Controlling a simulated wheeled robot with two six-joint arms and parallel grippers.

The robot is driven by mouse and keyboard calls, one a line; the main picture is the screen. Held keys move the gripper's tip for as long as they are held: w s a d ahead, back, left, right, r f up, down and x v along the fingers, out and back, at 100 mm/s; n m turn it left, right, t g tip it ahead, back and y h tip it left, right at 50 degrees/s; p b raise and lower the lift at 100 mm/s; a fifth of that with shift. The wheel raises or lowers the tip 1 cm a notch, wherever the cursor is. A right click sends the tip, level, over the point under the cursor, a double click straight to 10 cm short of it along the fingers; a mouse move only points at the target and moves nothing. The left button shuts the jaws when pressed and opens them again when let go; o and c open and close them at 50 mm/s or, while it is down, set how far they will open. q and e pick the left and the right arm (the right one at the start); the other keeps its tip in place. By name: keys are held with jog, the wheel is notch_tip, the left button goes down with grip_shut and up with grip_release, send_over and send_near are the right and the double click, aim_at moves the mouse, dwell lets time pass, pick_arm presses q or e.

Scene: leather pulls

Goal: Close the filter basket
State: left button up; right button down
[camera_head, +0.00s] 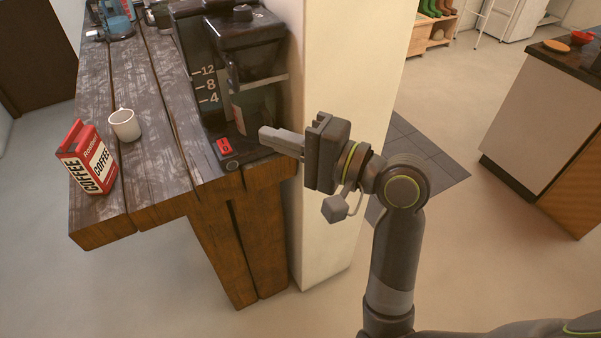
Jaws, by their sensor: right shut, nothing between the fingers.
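The black coffee maker (206,82) stands at the right end of the wooden table, with white level marks 12, 8 and 4 on its side. Its dark filter basket (252,62) is in the upper part, above a glass carafe (254,112). The basket seems to jut out from the body, but I cannot tell how far open it is. My right gripper (268,137) is shut and empty, pointing left, in front of the machine's lower part and below the basket in the picture. I cannot tell whether it touches the machine. My left gripper is out of view.
A white mug (124,125) and a red and white coffee box (88,158) stand on the wooden table (158,165), left of the machine. A pale wall pillar (345,70) rises close on the right. Open floor lies to the right, before a counter (535,110).

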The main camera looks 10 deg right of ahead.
jog(key=s+d+p, duration=0.2)
jog(key=s+p, duration=0.4)
jog(key=s, duration=0.1)
jog(key=shift+d, duration=0.15)
